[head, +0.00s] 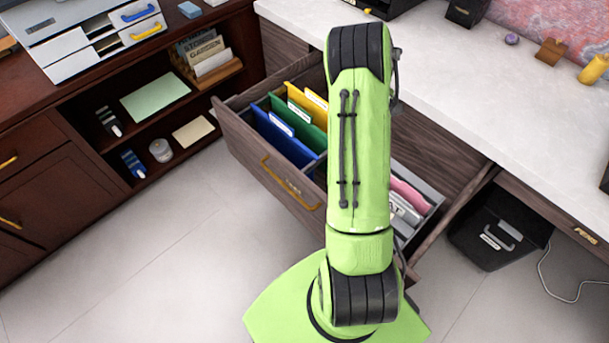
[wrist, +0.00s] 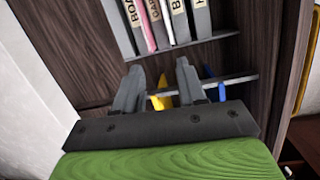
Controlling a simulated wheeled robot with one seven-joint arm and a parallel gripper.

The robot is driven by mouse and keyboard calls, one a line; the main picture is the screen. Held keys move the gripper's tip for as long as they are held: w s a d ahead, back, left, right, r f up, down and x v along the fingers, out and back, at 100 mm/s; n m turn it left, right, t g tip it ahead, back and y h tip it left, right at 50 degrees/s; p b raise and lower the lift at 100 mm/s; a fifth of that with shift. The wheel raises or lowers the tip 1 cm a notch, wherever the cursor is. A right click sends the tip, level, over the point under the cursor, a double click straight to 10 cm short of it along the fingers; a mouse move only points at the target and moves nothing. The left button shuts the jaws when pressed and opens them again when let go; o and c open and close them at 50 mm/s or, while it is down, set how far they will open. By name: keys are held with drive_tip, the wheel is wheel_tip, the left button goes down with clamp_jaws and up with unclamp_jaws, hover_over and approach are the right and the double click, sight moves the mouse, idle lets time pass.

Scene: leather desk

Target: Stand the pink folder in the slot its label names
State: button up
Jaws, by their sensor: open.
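The pink folder (head: 410,195) shows partly at the right end of the open drawer, beside my arm. In the wrist view a pink strip (wrist: 147,28) shows in the row of grey dividers; I cannot tell whether it is the same folder. The dividers (wrist: 198,22) carry labels that are cut off; one seems to start "BOA". In the head view a grey divider (head: 404,209) ends in "AT". My gripper (wrist: 160,72) is open and empty over the drawer, its fingers pointing at the row. My arm hides the drawer's middle and the gripper in the head view.
Blue (head: 284,137), green (head: 300,126) and yellow (head: 308,105) folders stand in the drawer's left part. The white desktop (head: 450,75) lies behind. A dark bin (head: 498,232) stands right of the drawer. A brown cabinet (head: 60,135) stands at left; the floor in front is clear.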

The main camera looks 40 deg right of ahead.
drive_tip(key=w+a+r+t, duration=0.1)
drive_tip(key=a+r+t, duration=0.3)
drive_tip(key=a+r, duration=1.4)
drive_tip(key=s+a+r+t, duration=0.1)
drive_tip(key=s+a+t, duration=0.1)
drive_tip(key=s+a, duration=0.5)
drive_tip(key=s+a+r+t+y, duration=0.1)
drive_tip(key=s+a+r+t, duration=0.1)
drive_tip(key=s+a, duration=0.5)
drive_tip(key=shift+s+a+r+m, duration=0.3)
drive_tip(key=shift+s+a, duration=0.1)
drive_tip(key=shift+a, duration=0.8)
